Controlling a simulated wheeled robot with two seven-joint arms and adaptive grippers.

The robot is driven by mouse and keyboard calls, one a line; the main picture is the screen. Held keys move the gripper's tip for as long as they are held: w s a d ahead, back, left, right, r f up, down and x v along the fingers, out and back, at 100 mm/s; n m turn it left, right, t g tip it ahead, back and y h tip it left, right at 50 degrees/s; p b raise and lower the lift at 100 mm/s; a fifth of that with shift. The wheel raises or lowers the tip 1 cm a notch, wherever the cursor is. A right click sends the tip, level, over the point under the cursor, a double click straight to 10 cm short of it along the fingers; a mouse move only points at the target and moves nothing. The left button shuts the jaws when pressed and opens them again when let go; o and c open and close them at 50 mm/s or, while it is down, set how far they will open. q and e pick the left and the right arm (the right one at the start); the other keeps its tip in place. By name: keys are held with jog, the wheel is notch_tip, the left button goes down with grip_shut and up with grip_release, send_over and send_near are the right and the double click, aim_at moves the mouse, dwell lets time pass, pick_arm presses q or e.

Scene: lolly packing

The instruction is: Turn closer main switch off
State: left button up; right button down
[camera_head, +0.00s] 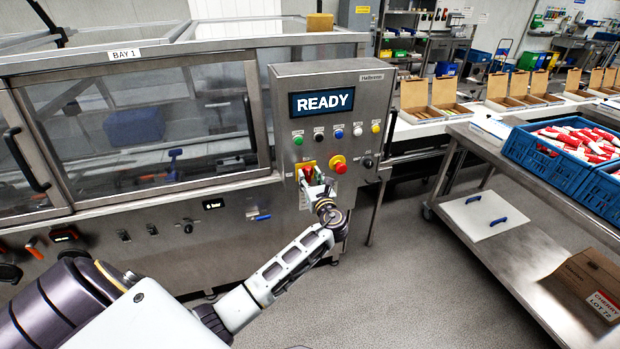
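The closer's control box (330,120) stands at the front of the machine, with a lit display (321,102) reading READY. A yellow-backed switch (307,166), which looks like the main switch, sits at the lower left of the panel; its handle is mostly hidden by my gripper. My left gripper (312,180) reaches up from the left and is right at this switch. Its fingers are small and overlap the switch, so I cannot tell whether they are shut or touching. A round red button (338,164) on yellow sits just to the right. My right gripper is not in view.
Several coloured buttons (338,133) line the panel above the switch, and a black knob (367,162) is at its right. A steel table (530,255) at right holds blue crates (550,168), a white lid (482,214) and a cardboard box (587,284). The floor between is clear.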

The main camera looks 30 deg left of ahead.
pick_arm(q)
grip_shut()
